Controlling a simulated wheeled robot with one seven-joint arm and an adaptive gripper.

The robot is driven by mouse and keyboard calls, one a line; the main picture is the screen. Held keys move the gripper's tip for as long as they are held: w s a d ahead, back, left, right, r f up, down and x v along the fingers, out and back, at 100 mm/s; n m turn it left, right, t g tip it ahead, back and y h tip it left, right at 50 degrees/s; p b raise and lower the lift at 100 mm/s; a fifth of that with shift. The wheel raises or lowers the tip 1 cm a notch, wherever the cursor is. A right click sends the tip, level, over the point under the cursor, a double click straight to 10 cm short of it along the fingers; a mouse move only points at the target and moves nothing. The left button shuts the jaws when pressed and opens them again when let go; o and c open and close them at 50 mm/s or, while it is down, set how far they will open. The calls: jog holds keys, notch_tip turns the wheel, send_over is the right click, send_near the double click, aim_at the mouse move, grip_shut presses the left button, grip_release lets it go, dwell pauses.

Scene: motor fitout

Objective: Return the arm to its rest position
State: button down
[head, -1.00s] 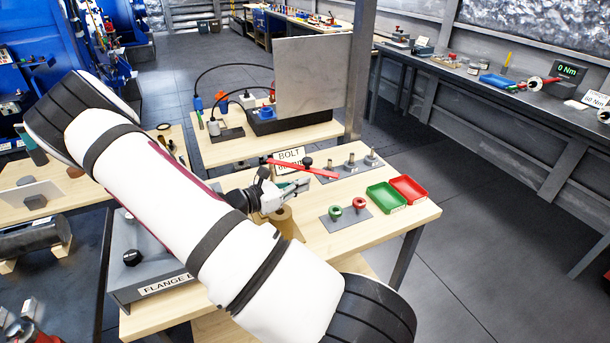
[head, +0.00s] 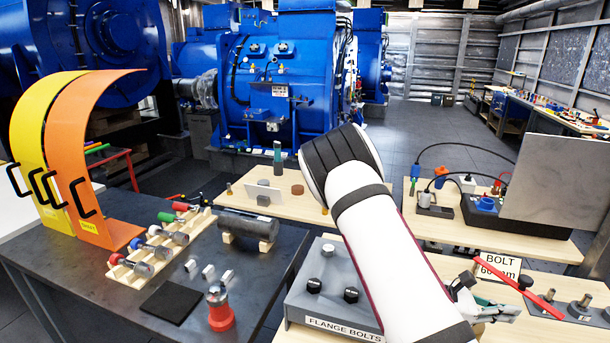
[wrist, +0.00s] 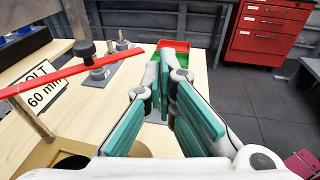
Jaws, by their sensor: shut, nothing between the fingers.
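My white arm (head: 400,250) with dark bands crosses the right half of the head view. My gripper (head: 495,308) is at the lower right there, above the wooden bench near the "BOLT 60 mm" sign (head: 497,266), and partly hidden by my arm. In the wrist view my gripper (wrist: 172,62) shows its green-padded fingers shut with nothing between them. They point over the bench toward the green tray (wrist: 170,57) and the red tray (wrist: 174,44).
The grey flange bolts box (head: 330,285) is beside my arm. Upright orange (head: 95,130) and yellow guards stand at left. A grey panel (head: 560,185) stands at right. A red cabinet (wrist: 268,32) stands beyond open floor.

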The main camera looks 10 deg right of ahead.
jog(key=s+a+r+m+t+y, duration=0.2)
jog(key=a+r+m+t+y, duration=0.1)
jog(key=a+r, duration=0.5)
jog(key=s+a+r+m+t+y, duration=0.2)
jog(key=a+r+m+t+y, duration=0.2)
jog(key=a, duration=1)
jog(key=s+a+r+m+t+y, duration=0.2)
jog(key=a+r+m+t+y, duration=0.2)
jog(key=a+r, duration=0.7)
jog(key=r+m+y+b, duration=0.1)
jog(key=m+y, duration=0.1)
jog(key=y, duration=0.2)
jog(key=shift+r+m, duration=0.25)
jog(key=shift+m, duration=0.15)
jog(key=shift+s+a, duration=0.1)
jog(key=shift+a, duration=0.05)
